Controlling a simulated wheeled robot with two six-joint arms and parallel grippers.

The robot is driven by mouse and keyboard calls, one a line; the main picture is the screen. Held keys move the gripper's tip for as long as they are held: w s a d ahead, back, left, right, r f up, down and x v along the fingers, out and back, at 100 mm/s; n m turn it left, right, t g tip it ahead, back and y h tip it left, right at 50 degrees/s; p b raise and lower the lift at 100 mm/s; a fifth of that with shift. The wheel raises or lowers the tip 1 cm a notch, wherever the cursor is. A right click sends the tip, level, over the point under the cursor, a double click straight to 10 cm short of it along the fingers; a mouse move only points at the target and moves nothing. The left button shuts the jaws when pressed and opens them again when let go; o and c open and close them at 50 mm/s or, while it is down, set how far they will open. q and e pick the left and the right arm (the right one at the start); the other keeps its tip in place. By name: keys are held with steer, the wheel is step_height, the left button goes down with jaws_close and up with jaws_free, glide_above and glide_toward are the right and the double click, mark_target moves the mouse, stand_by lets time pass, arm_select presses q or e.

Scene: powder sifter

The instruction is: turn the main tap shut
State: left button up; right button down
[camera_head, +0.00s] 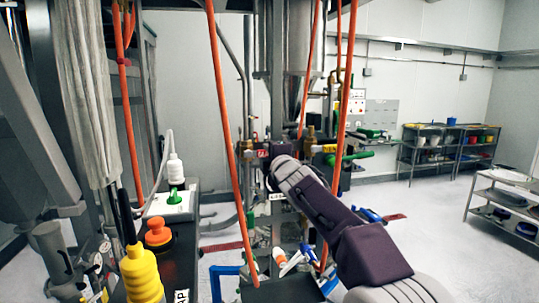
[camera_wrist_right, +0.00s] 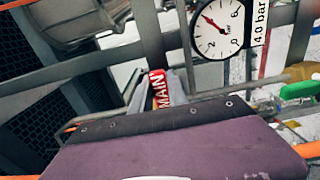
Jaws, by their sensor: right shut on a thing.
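The main tap has a red handle marked MAIN (camera_wrist_right: 159,88), seen in the right wrist view between the two fingertips. In the head view a small red piece (camera_head: 263,153) on the pipework by my right gripper looks like the same handle. My right gripper (camera_wrist_right: 157,96) is shut on this handle. In the head view my right gripper (camera_head: 269,172) reaches in from the lower right, its wrist hiding part of the pipework. The tap's body is mostly hidden. My left gripper is not in view.
A round gauge (camera_wrist_right: 222,31) beside the tap has its needle near 4. A green handle (camera_head: 346,158) sits to the right on the pipework. Orange hoses (camera_head: 229,110) hang close by. A yellow bottle (camera_head: 141,273) and an orange knob (camera_head: 158,234) stand at left.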

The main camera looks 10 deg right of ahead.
stand_by(0.3)
steer(key=c, duration=1.3)
jaws_free()
steer(key=shift+w, duration=0.15)
steer(key=shift+s+f, duration=0.1)
steer(key=shift+s, duration=0.25)
steer(key=s+b, duration=0.2)
steer(key=s, duration=0.6)
steer(key=shift+s+d, duration=0.1)
steer(key=shift+s, duration=0.15)
steer(key=shift+w, duration=0.1)
